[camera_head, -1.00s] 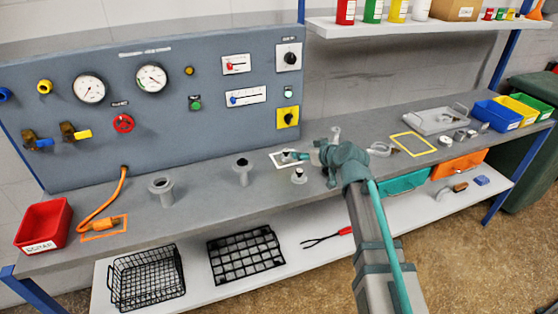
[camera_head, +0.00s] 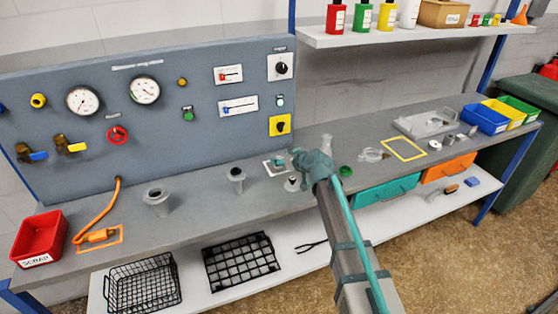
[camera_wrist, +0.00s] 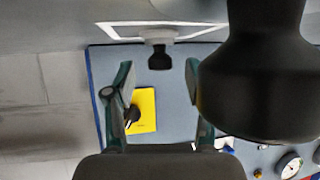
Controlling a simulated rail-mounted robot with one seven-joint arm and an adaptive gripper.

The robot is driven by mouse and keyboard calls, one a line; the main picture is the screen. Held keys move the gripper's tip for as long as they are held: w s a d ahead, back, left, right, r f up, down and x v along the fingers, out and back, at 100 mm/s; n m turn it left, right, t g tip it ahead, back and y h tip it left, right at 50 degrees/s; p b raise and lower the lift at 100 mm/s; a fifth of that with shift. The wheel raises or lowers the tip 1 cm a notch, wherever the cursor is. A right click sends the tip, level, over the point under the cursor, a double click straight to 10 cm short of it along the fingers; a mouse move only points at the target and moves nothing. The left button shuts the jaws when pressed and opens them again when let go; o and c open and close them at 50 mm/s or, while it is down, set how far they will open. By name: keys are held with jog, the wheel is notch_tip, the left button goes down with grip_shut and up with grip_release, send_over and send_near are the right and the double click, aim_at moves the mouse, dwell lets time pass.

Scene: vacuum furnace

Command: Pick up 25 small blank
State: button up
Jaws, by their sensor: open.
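My gripper (camera_wrist: 160,82) is open, its two teal fingers apart in the wrist view. A small dark piece with a grey base (camera_wrist: 159,57) shows between and beyond the fingertips, inside a white outlined square (camera_wrist: 112,32); I cannot tell for sure that it is the small blank. No contact with the fingers shows. In the head view the white square (camera_head: 267,170) lies on the bench behind a short flanged stub (camera_head: 292,184), with a teal fingertip over it. My arm hides part of the bench there.
A large dark flanged body (camera_wrist: 265,75) stands close at the right of the wrist view. Two flanged stubs (camera_head: 157,200) (camera_head: 236,180) stand left on the bench. A red scrap bin (camera_head: 40,237) is far left. The gauge panel (camera_head: 200,140) rises behind.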

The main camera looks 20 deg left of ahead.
jog(key=shift+w+a+f, duration=0.1)
jog(key=shift+a, duration=0.1)
jog(key=c, duration=1)
grip_shut()
